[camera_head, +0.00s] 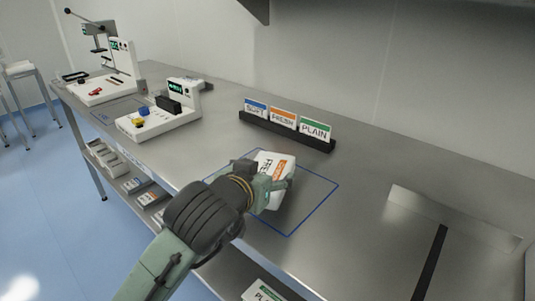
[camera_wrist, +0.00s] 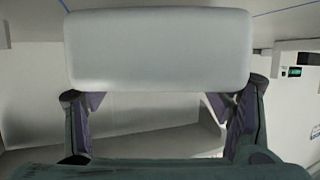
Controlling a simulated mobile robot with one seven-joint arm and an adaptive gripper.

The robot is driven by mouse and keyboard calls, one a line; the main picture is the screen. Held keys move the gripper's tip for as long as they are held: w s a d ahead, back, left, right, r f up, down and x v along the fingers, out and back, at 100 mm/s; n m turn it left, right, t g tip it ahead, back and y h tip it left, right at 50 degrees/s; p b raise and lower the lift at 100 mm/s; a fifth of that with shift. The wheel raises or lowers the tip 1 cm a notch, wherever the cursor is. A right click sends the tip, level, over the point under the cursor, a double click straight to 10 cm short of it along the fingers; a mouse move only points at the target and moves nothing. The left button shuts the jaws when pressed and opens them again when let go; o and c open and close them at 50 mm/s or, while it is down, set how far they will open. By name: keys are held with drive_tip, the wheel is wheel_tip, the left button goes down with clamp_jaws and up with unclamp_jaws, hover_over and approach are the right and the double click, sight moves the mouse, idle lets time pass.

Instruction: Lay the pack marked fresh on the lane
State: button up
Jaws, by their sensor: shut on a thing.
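The white pack with an orange band and FRESH lettering (camera_head: 276,163) is in my gripper (camera_head: 270,186), over the blue-outlined area (camera_head: 318,205) of the steel bench. The pack looks tilted in the head view; I cannot tell whether it touches the bench. In the wrist view the pack's blank pale side (camera_wrist: 160,50) fills the upper middle, between the two fingers of my gripper (camera_wrist: 160,97). My arm and gripper hide its lower left part. Nothing in view is labelled as a lane.
A dark rack (camera_head: 287,132) behind holds SOFT, FRESH and PLAIN cards. A white machine (camera_head: 160,120) and another machine (camera_head: 103,83) stand to the left. A raised metal plate (camera_head: 452,218) and dark strip (camera_head: 429,262) lie right. More packs sit on the lower shelf (camera_head: 127,178).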

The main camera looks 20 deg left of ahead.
sight(265, 160)
drive_tip(key=w, duration=0.2)
drive_tip(key=w+a+p, duration=0.1)
drive_tip(key=w, duration=0.3)
drive_tip(key=shift+w+a+f, duration=0.1)
drive_tip(key=shift+a+f, duration=0.25)
drive_tip(key=shift+f, duration=0.05)
wheel_tip(265, 160, down, 3)
drive_tip(key=shift+w+a+r+p, duration=0.1)
drive_tip(key=shift+r+p, duration=0.05)
drive_tip(key=shift+p, duration=0.45)
drive_tip(key=shift+f, duration=0.45)
drive_tip(key=shift+f, duration=0.1)
drive_tip(key=shift+f, duration=0.15)
drive_tip(key=o, duration=1.4)
drive_tip(key=shift+o, duration=0.2)
